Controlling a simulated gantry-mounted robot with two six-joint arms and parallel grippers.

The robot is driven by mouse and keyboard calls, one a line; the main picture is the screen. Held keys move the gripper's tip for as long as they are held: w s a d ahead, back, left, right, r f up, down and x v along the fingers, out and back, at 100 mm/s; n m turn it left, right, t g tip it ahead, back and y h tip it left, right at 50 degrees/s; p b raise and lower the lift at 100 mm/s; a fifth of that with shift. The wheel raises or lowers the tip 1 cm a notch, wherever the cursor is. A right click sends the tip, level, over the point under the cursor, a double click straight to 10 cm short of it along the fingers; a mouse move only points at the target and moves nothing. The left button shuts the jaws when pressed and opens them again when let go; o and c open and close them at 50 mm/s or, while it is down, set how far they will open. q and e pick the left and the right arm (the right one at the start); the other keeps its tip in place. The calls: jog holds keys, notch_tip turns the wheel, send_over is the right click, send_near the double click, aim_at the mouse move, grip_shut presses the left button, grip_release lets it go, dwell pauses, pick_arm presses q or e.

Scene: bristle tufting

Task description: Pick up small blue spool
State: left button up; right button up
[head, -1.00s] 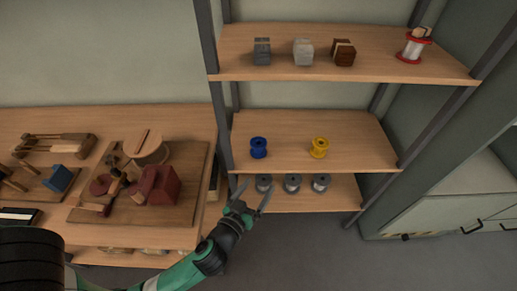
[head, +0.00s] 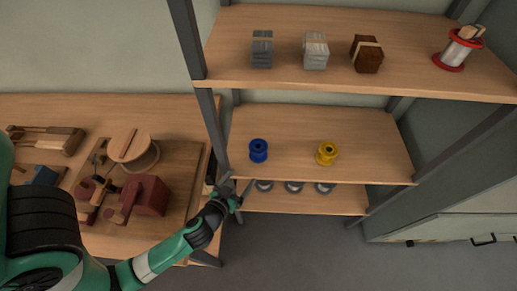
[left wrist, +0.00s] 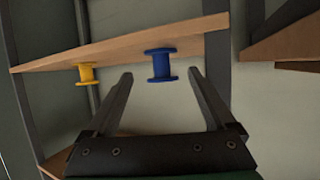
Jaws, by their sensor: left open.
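The small blue spool (head: 258,151) stands upright on the middle shelf (head: 290,170), near its left end. In the left wrist view, the blue spool (left wrist: 160,65) appears ahead of and between the two fingers, still apart from them. My left gripper (head: 240,188) is open and empty, just in front of and below the middle shelf's front edge, left of the blue spool. In the left wrist view its open fingers (left wrist: 160,75) point toward the shelf. My right gripper is not in view.
A yellow spool (head: 326,153) stands right of the blue one. Grey spools (head: 294,187) sit on the lower shelf. The rack's dark left post (head: 208,120) is close to my left gripper. The upper shelf (head: 290,88) overhangs; a workbench (head: 90,105) is at left.

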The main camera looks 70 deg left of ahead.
aim_at(258, 150)
pick_arm(q)
jog(key=w+a, duration=0.6)
jog(key=w, duration=0.1)
jog(key=shift+r, duration=0.15)
jog(key=b+x, duration=0.1)
jog(key=x, duration=0.4)
jog(key=shift+w+a, duration=0.25)
jog(key=shift+w, duration=0.05)
jog(key=c, duration=1.4)
grip_shut()
jog(key=shift+r, duration=0.2)
